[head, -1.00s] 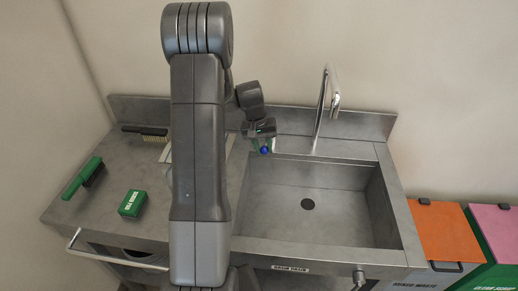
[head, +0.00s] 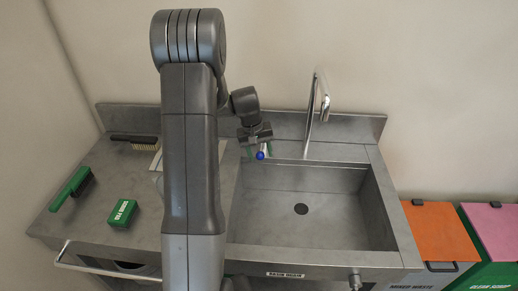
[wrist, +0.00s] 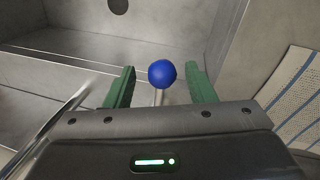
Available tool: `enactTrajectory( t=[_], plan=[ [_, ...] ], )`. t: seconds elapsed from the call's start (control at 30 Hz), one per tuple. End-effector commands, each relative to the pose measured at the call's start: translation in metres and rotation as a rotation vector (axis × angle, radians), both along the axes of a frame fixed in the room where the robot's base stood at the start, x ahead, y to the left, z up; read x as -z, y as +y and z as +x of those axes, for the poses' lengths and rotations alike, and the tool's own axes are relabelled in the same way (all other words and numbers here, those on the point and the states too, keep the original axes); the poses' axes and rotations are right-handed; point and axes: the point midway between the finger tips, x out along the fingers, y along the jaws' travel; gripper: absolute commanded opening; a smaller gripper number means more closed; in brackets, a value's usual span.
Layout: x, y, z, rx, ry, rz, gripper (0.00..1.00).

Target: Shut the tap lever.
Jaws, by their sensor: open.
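The tap lever is a thin rod with a blue ball knob (head: 261,155) at the back edge of the sink, left of the chrome tap spout (head: 313,110). In the wrist view the blue knob (wrist: 162,73) sits between the green fingers, with its rod running below it toward the gripper body. My gripper (head: 260,152) is open around the lever in the head view. In the wrist view my gripper (wrist: 159,76) shows a gap on each side of the knob, narrower on the right. The lever's base is hidden behind the gripper.
The steel sink basin (head: 340,225) is empty. A brush (head: 135,140), a green-handled brush (head: 72,188) and a green box (head: 122,213) lie on the left counter. An orange-lidded bin (head: 437,232) and a pink-lidded bin (head: 495,228) stand at right.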

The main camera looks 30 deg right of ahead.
Motion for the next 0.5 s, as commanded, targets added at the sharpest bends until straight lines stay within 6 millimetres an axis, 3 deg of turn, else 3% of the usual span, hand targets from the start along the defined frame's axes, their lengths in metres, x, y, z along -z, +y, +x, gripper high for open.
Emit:
enactTrajectory(
  t=[0.17,0.5],
  plan=[
    [-0.015,0.003,0.002,0.000,-0.004,-0.001,0.50],
    [-0.089,0.016,0.007,-0.001,-0.005,-0.003,0.50]
  ],
)
